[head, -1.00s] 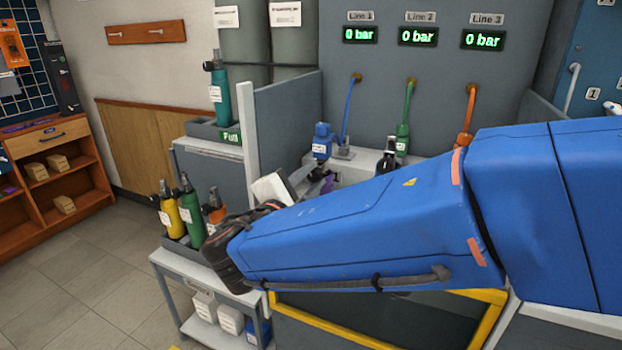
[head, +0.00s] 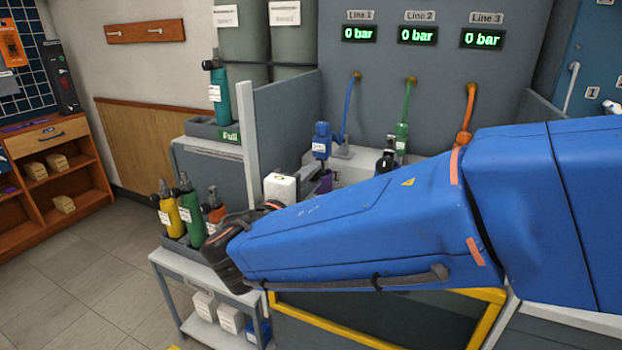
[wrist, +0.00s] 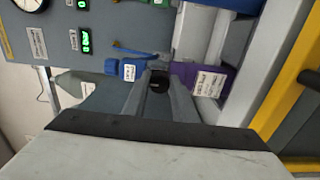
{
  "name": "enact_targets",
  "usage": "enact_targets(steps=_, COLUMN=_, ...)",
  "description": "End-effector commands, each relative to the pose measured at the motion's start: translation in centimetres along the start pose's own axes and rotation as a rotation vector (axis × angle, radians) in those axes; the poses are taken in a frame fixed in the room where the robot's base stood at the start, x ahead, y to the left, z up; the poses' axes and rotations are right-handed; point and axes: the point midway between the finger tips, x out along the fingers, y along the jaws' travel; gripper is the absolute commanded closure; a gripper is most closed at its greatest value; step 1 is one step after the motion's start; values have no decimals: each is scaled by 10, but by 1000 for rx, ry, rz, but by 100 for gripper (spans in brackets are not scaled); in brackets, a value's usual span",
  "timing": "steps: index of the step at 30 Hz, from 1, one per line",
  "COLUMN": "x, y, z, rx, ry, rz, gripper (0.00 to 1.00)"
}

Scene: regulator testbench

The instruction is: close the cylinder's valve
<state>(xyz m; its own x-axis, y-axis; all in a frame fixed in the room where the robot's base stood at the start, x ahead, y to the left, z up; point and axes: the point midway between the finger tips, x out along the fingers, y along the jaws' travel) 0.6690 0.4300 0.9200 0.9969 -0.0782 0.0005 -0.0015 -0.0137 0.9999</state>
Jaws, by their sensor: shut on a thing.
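The purple cylinder (wrist: 196,80) with a white label lies right of my fingers in the wrist view. In the head view a small purple part of it (head: 325,183) shows beside the bench. My gripper (wrist: 159,76) is shut on a black round valve knob (wrist: 158,86) at the cylinder's end. The white gripper housing (head: 281,187) shows above my blue arm in the head view; the fingertips and knob are hard to make out there. The blue regulator (wrist: 128,71) is just left of the fingers, and also stands on the bench in the head view (head: 322,140).
Line displays (head: 417,36) read 0 bar. Blue, green and orange hoses hang below them. A teal cylinder (head: 219,95) stands in the tray marked Full (head: 229,135). Yellow (head: 168,207), green (head: 188,207) and orange cylinders stand on the low cart. A grey partition (head: 287,115) stands behind my gripper.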

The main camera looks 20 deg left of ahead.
Motion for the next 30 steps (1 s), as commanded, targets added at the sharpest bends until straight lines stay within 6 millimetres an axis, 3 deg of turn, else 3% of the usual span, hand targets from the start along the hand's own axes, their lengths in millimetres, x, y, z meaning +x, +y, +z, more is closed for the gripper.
enact_targets(steps=10, x=0, y=-1, z=0, rx=2, ry=0, rz=-2, gripper=98)
enact_targets(steps=11, x=0, y=-1, z=0, rx=2, ry=0, rz=-2, gripper=73)
enact_targets(steps=13, x=0, y=-1, z=0, rx=1, ry=0, rz=-2, gripper=56)
enact_targets(steps=23, x=-1, y=0, z=0, rx=2, ry=1, rz=-1, gripper=56)
enact_targets(steps=30, x=-25, y=0, z=-1, rx=2, ry=4, rz=0, gripper=56)
